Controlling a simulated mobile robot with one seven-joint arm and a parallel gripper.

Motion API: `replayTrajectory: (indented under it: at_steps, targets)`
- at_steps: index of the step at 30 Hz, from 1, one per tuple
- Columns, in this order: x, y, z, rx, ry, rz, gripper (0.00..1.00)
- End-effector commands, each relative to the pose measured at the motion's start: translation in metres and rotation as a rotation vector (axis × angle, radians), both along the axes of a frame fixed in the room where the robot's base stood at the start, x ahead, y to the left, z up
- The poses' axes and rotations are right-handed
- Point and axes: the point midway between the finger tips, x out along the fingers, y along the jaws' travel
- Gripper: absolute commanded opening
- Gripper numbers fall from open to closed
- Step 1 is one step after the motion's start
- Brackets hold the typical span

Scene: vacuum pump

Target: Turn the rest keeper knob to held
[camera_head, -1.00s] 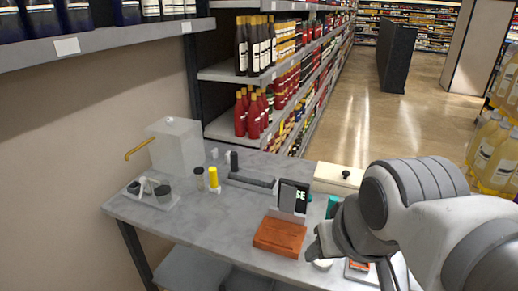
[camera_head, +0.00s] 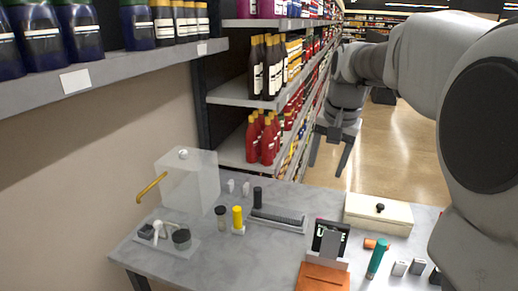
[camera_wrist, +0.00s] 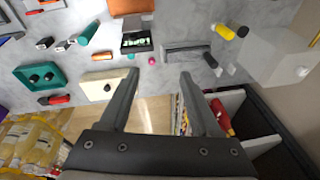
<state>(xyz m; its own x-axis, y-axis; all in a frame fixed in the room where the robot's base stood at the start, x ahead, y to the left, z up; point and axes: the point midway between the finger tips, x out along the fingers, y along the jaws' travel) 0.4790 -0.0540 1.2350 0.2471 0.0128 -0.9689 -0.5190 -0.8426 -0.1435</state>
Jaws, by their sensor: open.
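My gripper (camera_head: 330,168) is open and empty, raised past the far edge of the bench in the head view. In the wrist view my gripper (camera_wrist: 158,76) shows two spread fingers with nothing between them. A long grey rest (camera_head: 280,217) lies on the bench, with a black upright knob (camera_head: 257,196) at its left end. The rest also shows in the wrist view (camera_wrist: 188,52), beyond the fingertips. A black knob (camera_head: 380,208) sits on a cream box (camera_head: 358,212). I cannot tell which knob is the rest keeper knob, and no held marking is readable.
A clear box (camera_head: 190,188) with a yellow tube stands at the left, near a tray of cups (camera_head: 188,251).

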Motion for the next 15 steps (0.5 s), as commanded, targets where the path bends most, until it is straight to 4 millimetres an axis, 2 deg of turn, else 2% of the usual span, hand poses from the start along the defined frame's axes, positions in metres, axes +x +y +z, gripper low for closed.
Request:
replayTrajectory:
  at_steps: [1,6,11,15]
  targets:
    - [0.019,-0.007,-0.005,0.008,0.023,-0.038,0.64]
    - [0.071,-0.027,-0.027,0.032,0.080,-0.161,0.64]
    - [0.114,-0.045,-0.059,0.043,0.135,-0.273,0.64]
    - [0.145,-0.060,-0.094,0.049,0.181,-0.363,0.64]
